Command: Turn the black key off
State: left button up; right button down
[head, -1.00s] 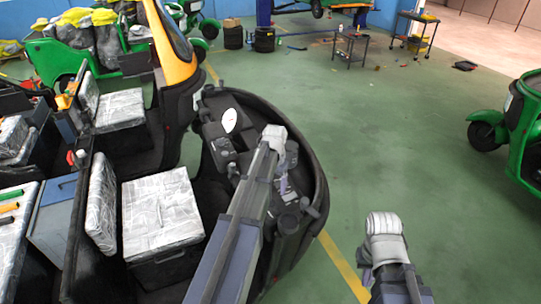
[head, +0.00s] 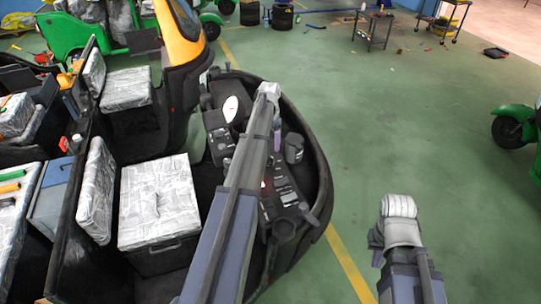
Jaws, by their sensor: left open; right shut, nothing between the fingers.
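The black dashboard (head: 222,143) of an open three-wheeler lies below me, with a white oval dial (head: 230,108), and dark switches and knobs. A small red light (head: 263,184) shows on it beside my forearm. I cannot make out the black key; it is too small or hidden by my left arm. My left gripper (head: 277,126) is over the dashboard at the far end of that arm. It is open, mostly hidden by the wrist, and its contact cannot be told. My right gripper (head: 376,238) is shut and empty, away from the dashboard over the green floor.
The curved black front shell (head: 318,170) rims the dashboard. A plastic-wrapped seat (head: 158,200) and an upright backrest (head: 97,190) stand to the left. Another green three-wheeler (head: 515,128) is at the right edge. The floor between is clear.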

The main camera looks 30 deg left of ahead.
aim_at(270, 156)
pick_arm(q)
notch_tip(270, 156, down, 7)
jog(key=b, duration=0.6)
jog(key=shift+f+b, duration=0.2)
jog(key=shift+b, duration=0.2)
jog(key=shift+r, duration=0.1)
jog(key=shift+c, duration=0.3)
grip_shut()
